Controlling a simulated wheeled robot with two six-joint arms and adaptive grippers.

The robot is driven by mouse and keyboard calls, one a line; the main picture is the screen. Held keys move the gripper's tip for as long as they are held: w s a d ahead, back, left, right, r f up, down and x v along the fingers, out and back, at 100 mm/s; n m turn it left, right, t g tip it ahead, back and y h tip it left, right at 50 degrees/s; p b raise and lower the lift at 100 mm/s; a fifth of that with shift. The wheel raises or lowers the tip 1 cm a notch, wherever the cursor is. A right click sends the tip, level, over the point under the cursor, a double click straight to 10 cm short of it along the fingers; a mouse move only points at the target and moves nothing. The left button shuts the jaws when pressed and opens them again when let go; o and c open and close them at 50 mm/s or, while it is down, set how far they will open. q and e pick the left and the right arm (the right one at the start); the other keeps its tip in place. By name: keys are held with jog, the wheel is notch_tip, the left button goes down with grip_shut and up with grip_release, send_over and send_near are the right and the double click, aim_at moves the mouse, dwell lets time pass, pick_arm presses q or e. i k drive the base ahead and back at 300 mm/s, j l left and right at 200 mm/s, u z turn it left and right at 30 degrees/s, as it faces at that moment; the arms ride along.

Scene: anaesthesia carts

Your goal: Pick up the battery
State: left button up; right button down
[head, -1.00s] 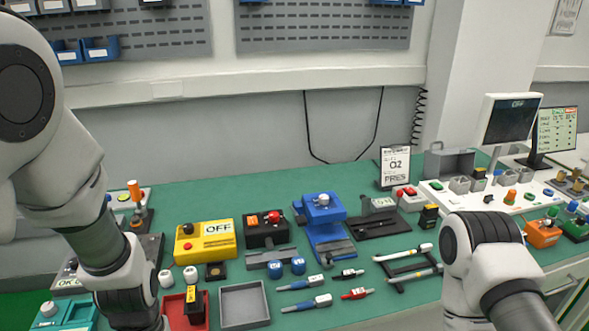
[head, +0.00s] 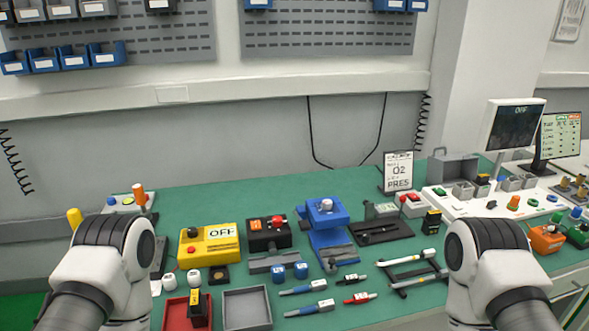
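A small black block with a yellow label, which looks like a battery (head: 198,309), stands upright in a red tray (head: 174,315) at the front left of the green bench. A similar black and yellow block (head: 432,222) stands further back on the right; I cannot tell for certain which one is the battery. My two arms show at the lower left and lower right edges, but neither gripper is in view.
A grey tray (head: 246,308) sits beside the red tray. A yellow OFF box (head: 208,243), a blue fixture (head: 325,225) and several pens or probes lie around. A monitor (head: 513,127) stands at the back right.

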aim_at(432, 223)
jog(key=z, duration=0.85)
